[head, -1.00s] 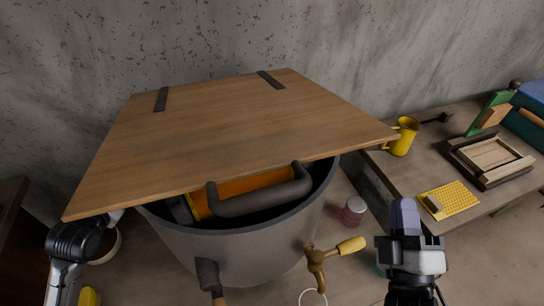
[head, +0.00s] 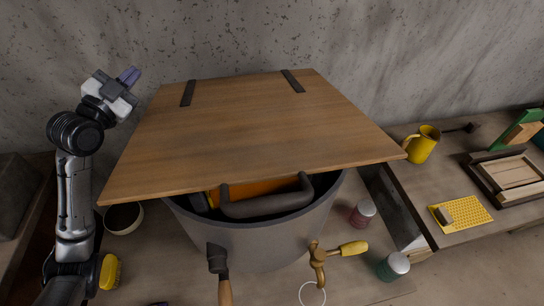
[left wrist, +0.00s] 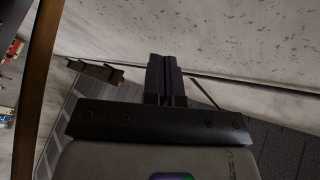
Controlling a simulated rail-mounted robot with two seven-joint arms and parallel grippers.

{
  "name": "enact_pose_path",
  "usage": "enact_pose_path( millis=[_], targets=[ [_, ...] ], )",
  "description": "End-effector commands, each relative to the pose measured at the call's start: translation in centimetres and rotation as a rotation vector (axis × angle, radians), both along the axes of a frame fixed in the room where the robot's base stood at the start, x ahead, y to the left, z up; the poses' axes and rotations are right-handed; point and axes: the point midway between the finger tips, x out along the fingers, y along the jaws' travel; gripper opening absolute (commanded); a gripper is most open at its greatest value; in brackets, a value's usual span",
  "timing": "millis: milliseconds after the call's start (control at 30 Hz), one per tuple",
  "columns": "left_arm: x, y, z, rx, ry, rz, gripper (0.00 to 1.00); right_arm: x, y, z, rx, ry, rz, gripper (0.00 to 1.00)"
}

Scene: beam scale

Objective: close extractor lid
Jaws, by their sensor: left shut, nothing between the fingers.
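The extractor is a big grey drum (head: 255,243) in the middle of the head view. Its wooden lid (head: 250,135) has two dark hinge straps at the back and is tilted partly open. A gap shows under its front edge, with a dark handle (head: 265,205) and an orange part inside the drum. My left gripper (head: 130,75) is raised beside the lid's back left corner, apart from it, shut and empty. Its closed fingers (left wrist: 165,80) show in the left wrist view, with a brown edge, perhaps the lid, at left. My right gripper is not in view.
A brass tap (head: 318,265) and a wooden-handled tool (head: 220,270) are at the drum's front. Small jars (head: 393,266) stand at right. A yellow mug (head: 421,145) and wooden frame (head: 508,175) are on the right table. A concrete wall is close behind.

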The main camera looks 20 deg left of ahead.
Motion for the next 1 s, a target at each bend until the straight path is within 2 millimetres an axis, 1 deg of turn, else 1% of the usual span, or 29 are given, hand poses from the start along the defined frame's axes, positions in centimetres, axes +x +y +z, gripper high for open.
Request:
enact_pose_path(
  millis=[33, 167, 200, 267, 300, 367, 400, 467, 500, 567, 600, 667, 700, 800, 900, 1000],
  targets=[
    [1.2, -2.0, 1.7, -0.005, 0.029, -0.067, 0.00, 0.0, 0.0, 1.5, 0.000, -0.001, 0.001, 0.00],
    [3.5, -7.5, 3.5, -0.002, 0.128, -0.250, 0.00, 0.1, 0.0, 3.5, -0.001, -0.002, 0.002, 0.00],
    [4.1, -9.5, 4.3, 0.006, 0.162, -0.313, 0.00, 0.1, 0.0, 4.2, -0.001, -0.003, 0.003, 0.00],
    [4.8, -12.8, 5.5, 0.029, 0.220, -0.420, 0.00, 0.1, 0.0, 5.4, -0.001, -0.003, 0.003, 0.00],
    [5.1, -15.1, 6.4, 0.050, 0.263, -0.497, 0.00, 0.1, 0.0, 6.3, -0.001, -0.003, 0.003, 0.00],
    [5.1, -18.7, 7.6, 0.094, 0.333, -0.619, 0.00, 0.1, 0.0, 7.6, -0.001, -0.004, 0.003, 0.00],
    [5.0, -20.9, 8.2, 0.128, 0.380, -0.695, 0.00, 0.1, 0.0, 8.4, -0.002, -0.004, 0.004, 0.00],
    [4.4, -23.9, 9.1, 0.183, 0.449, -0.803, 0.00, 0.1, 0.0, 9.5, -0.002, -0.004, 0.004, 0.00],
    [3.9, -25.7, 9.7, 0.225, 0.493, -0.873, 0.00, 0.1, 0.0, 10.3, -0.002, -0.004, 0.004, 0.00],
    [2.9, -28.3, 10.5, 0.294, 0.565, -0.976, 0.00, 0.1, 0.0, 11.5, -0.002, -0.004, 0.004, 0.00],
    [2.1, -29.8, 11.2, 0.345, 0.614, -1.046, 0.00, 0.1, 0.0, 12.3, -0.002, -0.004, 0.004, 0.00],
    [0.7, -31.9, 12.1, 0.433, 0.693, -1.150, 0.00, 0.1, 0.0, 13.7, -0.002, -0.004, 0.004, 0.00],
    [-0.4, -33.0, 12.7, 0.493, 0.750, -1.217, 0.00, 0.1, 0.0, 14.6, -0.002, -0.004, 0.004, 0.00],
    [-3.1, -35.0, 14.0, 0.655, 0.898, -1.376, 0.00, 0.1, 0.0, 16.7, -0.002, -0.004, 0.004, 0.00],
    [-5.5, -35.8, 14.8, 0.797, 1.033, -1.492, 0.00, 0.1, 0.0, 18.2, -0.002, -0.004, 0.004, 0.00],
    [-7.2, -35.9, 15.5, 0.907, 1.139, -1.571, 0.00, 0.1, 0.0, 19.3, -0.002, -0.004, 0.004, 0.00]
  ],
)
